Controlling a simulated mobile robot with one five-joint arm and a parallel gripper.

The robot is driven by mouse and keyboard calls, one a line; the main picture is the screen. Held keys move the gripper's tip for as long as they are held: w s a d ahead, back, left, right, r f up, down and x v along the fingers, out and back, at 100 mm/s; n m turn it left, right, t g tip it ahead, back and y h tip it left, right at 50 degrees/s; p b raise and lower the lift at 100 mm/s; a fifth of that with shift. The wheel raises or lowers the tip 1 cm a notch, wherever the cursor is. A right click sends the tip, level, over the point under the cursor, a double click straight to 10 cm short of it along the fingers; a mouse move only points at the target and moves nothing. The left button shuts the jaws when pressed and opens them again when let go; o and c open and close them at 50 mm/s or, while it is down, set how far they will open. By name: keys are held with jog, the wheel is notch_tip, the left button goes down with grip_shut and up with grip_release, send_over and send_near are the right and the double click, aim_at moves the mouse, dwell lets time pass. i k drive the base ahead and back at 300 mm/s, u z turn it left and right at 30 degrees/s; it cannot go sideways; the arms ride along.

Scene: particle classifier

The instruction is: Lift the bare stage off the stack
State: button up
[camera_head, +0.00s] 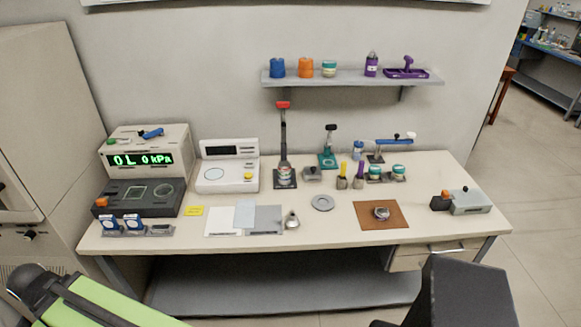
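I cannot tell for certain which item is the stack or the bare stage. A small round metal piece (381,213) sits on a brown mat (367,222) at the right front of the desk. Another short round stack (284,172) stands in a black stand with a tall red-topped lever (283,125) at the middle back. A flat grey ring (322,202) lies on the desk between them. My gripper is not visible; only dark and green parts, probably of my own body, show along the bottom edge.
The display box (147,152) and white balance (228,170) fill the left. Small jars and holders (374,172) stand at the back right, a grey block (470,201) at the right end. A shelf (350,78) hangs above. Bare desk surrounds the mat.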

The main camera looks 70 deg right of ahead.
aim_at(284, 165)
jog(key=z, duration=0.85)
jog(key=i, duration=1.2)
jog(key=z, duration=0.55)
jog(key=k, duration=0.8)
jog(key=z, duration=0.2)
jog(key=i, duration=0.8)
jog(key=u, duration=0.1)
